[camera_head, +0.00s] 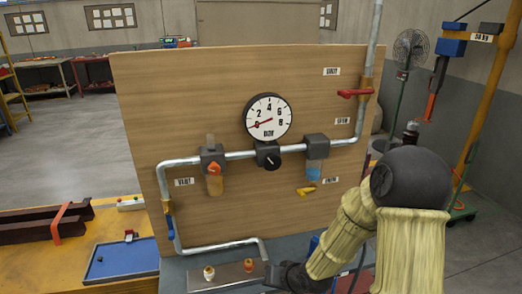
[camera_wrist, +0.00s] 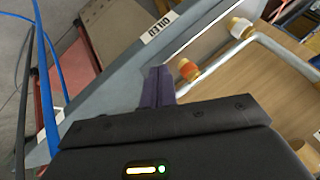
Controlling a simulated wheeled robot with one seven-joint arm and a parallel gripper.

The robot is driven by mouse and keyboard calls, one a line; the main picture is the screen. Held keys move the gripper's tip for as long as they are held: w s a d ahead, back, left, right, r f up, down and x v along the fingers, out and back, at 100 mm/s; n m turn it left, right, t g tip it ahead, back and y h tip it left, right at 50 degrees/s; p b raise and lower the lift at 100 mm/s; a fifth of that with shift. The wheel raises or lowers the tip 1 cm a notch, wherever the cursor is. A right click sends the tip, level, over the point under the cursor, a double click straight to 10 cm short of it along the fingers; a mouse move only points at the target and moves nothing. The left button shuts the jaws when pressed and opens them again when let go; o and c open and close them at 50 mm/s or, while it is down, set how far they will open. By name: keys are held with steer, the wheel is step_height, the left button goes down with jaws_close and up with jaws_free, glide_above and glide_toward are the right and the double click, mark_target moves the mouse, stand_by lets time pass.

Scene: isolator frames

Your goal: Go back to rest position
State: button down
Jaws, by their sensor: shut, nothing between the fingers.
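My gripper (camera_wrist: 158,86) is shut and empty; its dark fingers are together in the wrist view. In the head view my arm reaches in from the lower right, and its end is low in front of the board, close to the right of a grey block with two capped fittings (camera_head: 229,271). The fingertips are hard to make out there. In the wrist view an orange-capped fitting (camera_wrist: 188,69) and a white-capped fitting (camera_wrist: 241,28) lie beyond the fingers, apart from them.
A wooden board (camera_head: 220,80) carries a pressure gauge (camera_head: 268,117), pipes, a red-handled valve (camera_head: 354,93) and a yellow lever (camera_head: 306,190). A blue tray (camera_head: 120,260) lies on the orange bench at left. A yellow hoist (camera_head: 490,100) stands at right. Blue cables (camera_wrist: 47,75) hang beside my gripper.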

steer(key=s+d+r+g+h+p, duration=0.2)
steer(key=s+d+r+h, duration=0.3)
steer(key=s+d+r, duration=0.6)
steer(key=shift+s+d+r+n+g, duration=0.3)
steer(key=shift+s+d+r+g, duration=0.1)
steer(key=shift+s+d+g, duration=0.15)
steer(key=c, duration=2.2)
jaws_free()
